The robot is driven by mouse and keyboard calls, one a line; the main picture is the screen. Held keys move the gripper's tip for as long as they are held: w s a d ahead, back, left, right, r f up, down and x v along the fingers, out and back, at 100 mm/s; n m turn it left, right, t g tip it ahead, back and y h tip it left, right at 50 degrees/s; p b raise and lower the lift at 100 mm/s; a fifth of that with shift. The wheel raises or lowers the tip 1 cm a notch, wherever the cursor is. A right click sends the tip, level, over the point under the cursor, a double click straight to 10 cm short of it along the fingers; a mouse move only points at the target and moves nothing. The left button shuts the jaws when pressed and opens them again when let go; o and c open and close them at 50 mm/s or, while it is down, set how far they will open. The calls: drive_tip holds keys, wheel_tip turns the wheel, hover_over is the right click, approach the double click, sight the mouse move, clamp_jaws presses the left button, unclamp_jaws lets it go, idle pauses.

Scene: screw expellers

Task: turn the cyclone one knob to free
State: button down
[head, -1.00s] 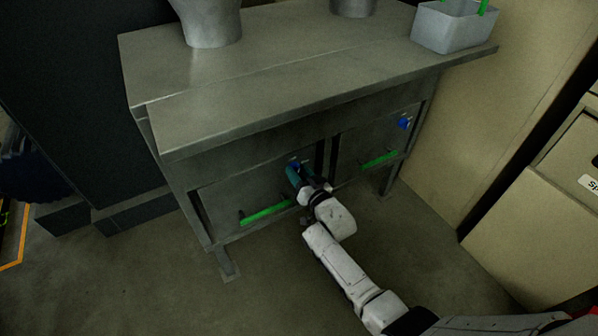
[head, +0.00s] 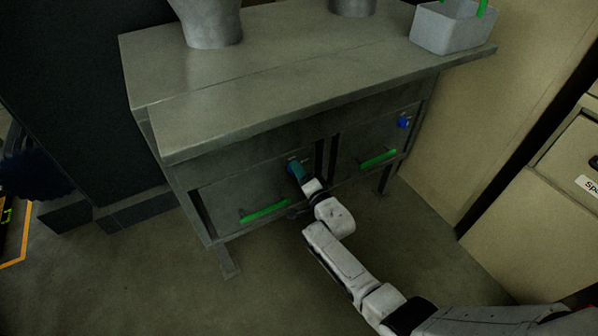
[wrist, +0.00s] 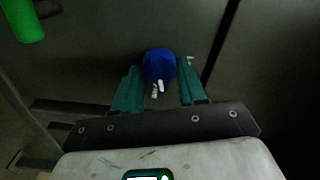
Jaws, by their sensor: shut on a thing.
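The blue knob (wrist: 159,66) sits on the left front panel of the grey metal bench, with small pale marks beside it in the wrist view. My gripper (wrist: 160,84) has its two teal fingers on either side of the knob and is shut on it. In the head view my gripper (head: 297,174) is at the upper right part of that panel, and its fingers hide most of the knob. The pointer direction of the knob cannot be told surely.
A green handle (head: 265,210) is on the left panel; another (head: 378,159) is on the right panel, below a second blue knob (head: 403,122). A grey bin (head: 452,30) stands on the bench top (head: 290,75). Beige cabinets (head: 545,220) stand at right.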

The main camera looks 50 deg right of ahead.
drive_tip(key=shift+m, duration=1.7)
drive_tip(key=c, duration=0.6)
unclamp_jaws()
drive_tip(key=shift+c, duration=0.2)
drive_tip(key=p+v, duration=0.4)
drive_tip(key=v, duration=0.6)
drive_tip(key=shift+s, duration=0.35)
drive_tip(key=shift+a, duration=0.1)
